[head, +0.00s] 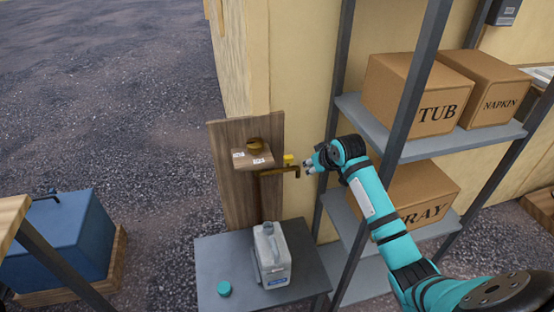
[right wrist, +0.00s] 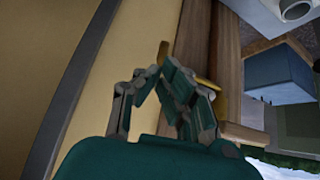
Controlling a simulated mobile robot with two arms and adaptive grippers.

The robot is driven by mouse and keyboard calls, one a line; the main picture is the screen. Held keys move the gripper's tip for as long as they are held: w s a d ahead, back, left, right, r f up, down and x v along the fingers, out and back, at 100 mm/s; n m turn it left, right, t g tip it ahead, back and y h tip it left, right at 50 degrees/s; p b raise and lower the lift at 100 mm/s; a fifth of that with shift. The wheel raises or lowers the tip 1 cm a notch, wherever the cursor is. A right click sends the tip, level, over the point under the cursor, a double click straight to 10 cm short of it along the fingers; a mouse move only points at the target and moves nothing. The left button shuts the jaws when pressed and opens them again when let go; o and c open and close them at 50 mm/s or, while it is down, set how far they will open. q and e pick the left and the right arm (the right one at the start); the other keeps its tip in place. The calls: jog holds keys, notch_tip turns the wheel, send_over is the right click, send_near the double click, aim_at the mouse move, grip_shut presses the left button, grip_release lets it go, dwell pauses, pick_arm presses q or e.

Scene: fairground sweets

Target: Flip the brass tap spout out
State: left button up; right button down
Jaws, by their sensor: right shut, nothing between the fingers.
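The brass tap (head: 280,171) is on an upright wooden board (head: 232,185). Its thin spout arm runs sideways to the right and ends in a short bent tip, with a yellow knob (head: 288,159) just above. My right gripper (head: 308,167) is just right of the tip, shut and empty; I cannot tell whether it touches the brass. In the right wrist view, the closed fingertips (right wrist: 165,72) are close to a brass piece (right wrist: 163,52), and another brass piece (right wrist: 221,106) shows behind the fingers. My left gripper is not in view.
A grey jerrycan (head: 272,258) and a teal cap (head: 224,288) stand on a low grey table (head: 213,258) below the tap. A shelf rack (head: 350,104) with cardboard boxes (head: 410,90) is close on the right. A blue box (head: 70,240) stands at the left.

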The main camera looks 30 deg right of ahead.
aim_at(281, 169)
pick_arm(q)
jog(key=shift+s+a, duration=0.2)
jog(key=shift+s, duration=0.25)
pick_arm(e)
jog(key=shift+t, duration=0.3)
jog(key=r, duration=0.1)
jog(key=w+r, duration=0.1)
jog(key=r, duration=0.1)
jog(key=w+r, duration=0.1)
jog(key=shift+w+d+r, duration=0.15)
jog(key=shift+d, duration=0.05)
pick_arm(q)
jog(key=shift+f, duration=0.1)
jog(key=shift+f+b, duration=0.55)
jog(key=shift+b, duration=0.05)
pick_arm(e)
jog(key=x, duration=1)
jog(key=shift+a, duration=0.1)
